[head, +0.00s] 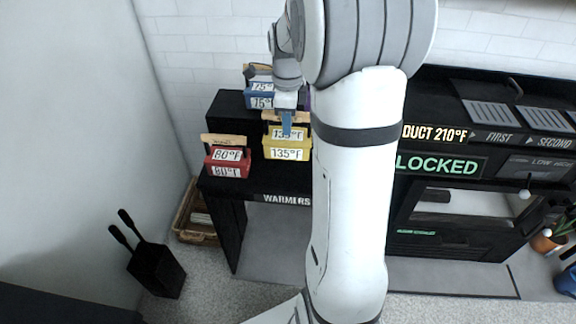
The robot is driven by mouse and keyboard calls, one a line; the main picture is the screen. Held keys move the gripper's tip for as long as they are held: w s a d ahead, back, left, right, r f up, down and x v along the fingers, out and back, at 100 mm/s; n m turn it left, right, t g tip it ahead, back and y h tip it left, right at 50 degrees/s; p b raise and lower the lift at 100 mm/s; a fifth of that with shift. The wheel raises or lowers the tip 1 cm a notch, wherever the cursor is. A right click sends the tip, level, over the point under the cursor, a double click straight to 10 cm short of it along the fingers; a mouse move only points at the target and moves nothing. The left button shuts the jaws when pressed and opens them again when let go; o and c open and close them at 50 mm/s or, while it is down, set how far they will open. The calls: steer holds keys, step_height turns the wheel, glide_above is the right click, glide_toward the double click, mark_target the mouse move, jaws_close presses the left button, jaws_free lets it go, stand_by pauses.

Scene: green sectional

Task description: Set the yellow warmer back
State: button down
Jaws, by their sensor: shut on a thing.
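The yellow warmer (287,153), labelled 135°F, is at the front of the black stand marked WARMERS (255,190), to the right of the red warmer. My gripper (287,125) reaches down from above and is shut on the yellow warmer near its wooden handle. The fingertips partly cover its upper label. I cannot tell whether the warmer rests on the stand or is slightly above it.
The red warmer (227,161), labelled 80°F, stands close on the left. A blue warmer (260,97), labelled 75, is behind on a higher step. A black unit with a LOCKED display (437,166) is at the right. My arm hides the middle.

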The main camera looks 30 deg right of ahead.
mark_target(289, 148)
steer(key=f, duration=0.4)
steer(key=f+b, duration=0.1)
steer(key=f, duration=0.4)
steer(key=shift+d, duration=0.2)
steer(key=shift+f, duration=0.15)
steer(key=c, duration=1.3)
jaws_free()
steer(key=shift+s, duration=0.1)
steer(key=shift+o, duration=0.2)
